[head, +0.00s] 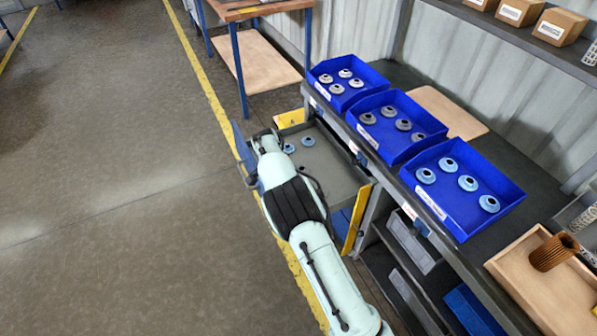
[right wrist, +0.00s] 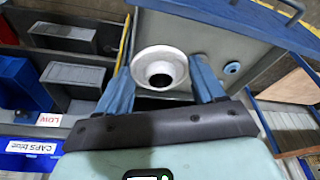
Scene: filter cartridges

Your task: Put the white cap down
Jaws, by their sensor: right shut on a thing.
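The white cap (right wrist: 146,58) shows in the right wrist view as a pale flanged ring with a dark centre hole. My right gripper (right wrist: 165,84) is shut on it, with one blue finger on each side. Behind the cap is a grey drawer (right wrist: 205,42), which also shows in the head view (head: 328,165) below the bench edge. In the head view my arm hides the white cap and most of the gripper. The gap between the cap and the drawer floor cannot be told. My left gripper is in neither view.
Two blue caps (head: 307,141) lie in the drawer. On the bench stand three blue bins: the far one (head: 318,91) with whitish caps, the middle one (head: 375,145) with grey caps, the near one (head: 445,215) with light blue caps. A wooden tray (head: 535,300) holds a brown filter cartridge (head: 553,252).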

